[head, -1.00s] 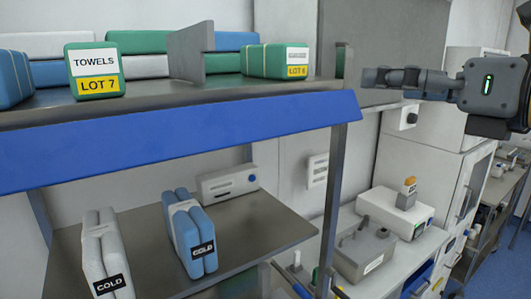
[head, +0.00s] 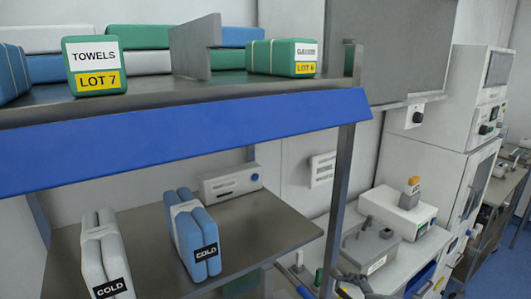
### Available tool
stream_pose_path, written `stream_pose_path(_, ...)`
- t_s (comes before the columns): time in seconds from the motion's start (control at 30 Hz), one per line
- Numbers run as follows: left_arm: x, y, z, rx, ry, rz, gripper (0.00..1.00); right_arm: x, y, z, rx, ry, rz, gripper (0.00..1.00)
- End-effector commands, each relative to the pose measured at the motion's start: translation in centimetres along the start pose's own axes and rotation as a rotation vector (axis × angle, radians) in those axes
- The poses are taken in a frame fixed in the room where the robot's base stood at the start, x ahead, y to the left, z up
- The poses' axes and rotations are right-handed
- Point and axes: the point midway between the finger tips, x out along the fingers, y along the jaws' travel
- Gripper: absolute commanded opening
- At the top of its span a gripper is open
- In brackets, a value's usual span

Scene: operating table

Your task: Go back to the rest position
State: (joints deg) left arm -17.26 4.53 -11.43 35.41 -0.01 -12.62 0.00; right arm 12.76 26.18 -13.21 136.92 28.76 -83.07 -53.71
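A shelf rack with a blue front edge (head: 190,140) fills the left and middle of the view. On its upper shelf stand a green pack labelled TOWELS LOT 7 (head: 95,55) and a green pack labelled LOT 6 (head: 282,58). On the lower shelf (head: 262,232) stand a white pack labelled COLD (head: 100,250) and a blue pack labelled COLD (head: 188,230).
A grey divider (head: 193,50) splits the upper shelf. To the right are a metal container (head: 370,247), a white device with an orange-topped item (head: 405,210) and a tall white cabinet (head: 425,180). The space right of the rack's upper shelf is free of my arm.

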Motion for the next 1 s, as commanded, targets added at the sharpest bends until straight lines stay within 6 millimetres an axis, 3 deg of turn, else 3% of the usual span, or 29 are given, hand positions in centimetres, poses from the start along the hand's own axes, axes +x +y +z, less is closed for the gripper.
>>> stream_pose_path(0.03,0.0,0.0,0.0,0.0,0.0,0.0,0.4,0.5,-3.1,0.8,0.121,-0.029,-0.044,0.86)
stream_pose_path(0.2,0.0,0.1,-0.1,0.001,0.001,0.001,0.4,0.4,-12.1,3.6,0.537,-0.182,-0.143,0.86)
stream_pose_path(0.4,0.0,0.1,-0.1,0.002,0.002,0.001,0.4,-1.7,-20.7,6.1,0.915,-0.389,-0.198,0.86)
stream_pose_path(0.73,0.0,0.0,-0.3,0.002,0.004,0.0,0.4,-6.4,-29.9,8.4,1.295,-0.685,-0.202,0.86)
stream_pose_path(0.77,0.1,0.0,-0.3,0.002,0.005,0.0,0.4,-6.2,-30.6,8.6,1.311,-0.701,-0.201,0.86)
stream_pose_path(1.0,1.4,0.0,-0.3,0.001,0.006,0.0,0.4,-0.2,-35.1,11.2,1.296,-0.711,-0.223,0.86)
